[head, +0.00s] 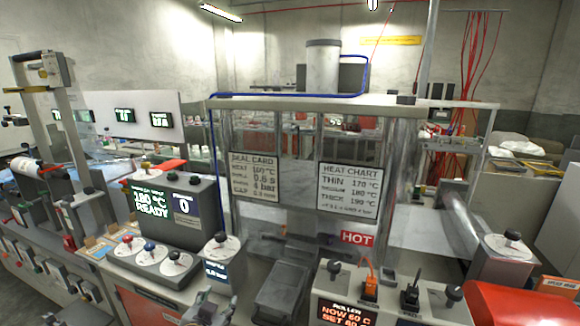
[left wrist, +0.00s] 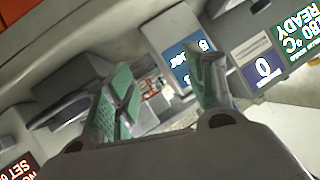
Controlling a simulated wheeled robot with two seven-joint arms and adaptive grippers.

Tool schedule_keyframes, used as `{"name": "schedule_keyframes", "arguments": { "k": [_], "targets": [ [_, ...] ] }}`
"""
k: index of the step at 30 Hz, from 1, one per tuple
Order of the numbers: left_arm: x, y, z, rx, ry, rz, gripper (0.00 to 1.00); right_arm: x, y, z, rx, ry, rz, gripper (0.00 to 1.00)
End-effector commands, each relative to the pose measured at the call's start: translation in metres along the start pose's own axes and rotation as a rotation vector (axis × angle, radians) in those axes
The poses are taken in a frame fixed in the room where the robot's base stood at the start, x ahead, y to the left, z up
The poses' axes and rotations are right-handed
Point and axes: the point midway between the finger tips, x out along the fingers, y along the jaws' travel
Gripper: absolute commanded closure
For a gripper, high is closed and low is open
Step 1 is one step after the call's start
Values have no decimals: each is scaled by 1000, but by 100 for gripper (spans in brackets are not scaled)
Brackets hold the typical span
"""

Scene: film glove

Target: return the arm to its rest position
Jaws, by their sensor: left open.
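My left gripper (head: 208,306) shows small at the bottom edge of the head view, in front of the machine's control panel; most of the arm is out of the picture. In the left wrist view the left gripper (left wrist: 165,78) has its two green-padded fingers spread apart with nothing between them. Beyond the fingers is a small blue display (left wrist: 184,62) on the panel. My right gripper is in neither view.
A control box (head: 170,212) reads 180 °C READY. A knob post (head: 219,262) stands close to the left gripper. A clear guarded press has a HOT sign (head: 357,238). A roller control box (head: 345,295) and a red box (head: 520,303) are to the right.

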Motion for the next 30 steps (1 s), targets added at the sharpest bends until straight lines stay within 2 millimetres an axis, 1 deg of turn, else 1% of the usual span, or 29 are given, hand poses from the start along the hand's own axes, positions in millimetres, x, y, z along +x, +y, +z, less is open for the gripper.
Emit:
{"name": "schedule_keyframes", "arguments": {
  "k": [1,5,6,9,12,18,22,28,29,30],
  "targets": [
    [-4,3,20,-20,-62,14,46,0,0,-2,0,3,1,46],
    [-18,10,68,-65,-222,49,46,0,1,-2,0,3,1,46],
    [-24,12,83,-79,-272,62,46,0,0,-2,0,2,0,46],
    [-40,19,117,-108,-390,93,46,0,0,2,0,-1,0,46],
    [-55,25,143,-130,-485,120,46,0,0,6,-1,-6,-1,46],
    [-80,33,177,-159,-615,161,46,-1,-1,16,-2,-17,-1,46],
    [-93,38,193,-172,-680,183,46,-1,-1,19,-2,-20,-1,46],
    [-114,44,213,-189,-768,215,46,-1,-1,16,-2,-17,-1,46],
    [-116,45,216,-191,-779,219,46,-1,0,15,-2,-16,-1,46],
    [-111,46,218,-189,-776,217,46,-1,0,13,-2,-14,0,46]
  ]
}}
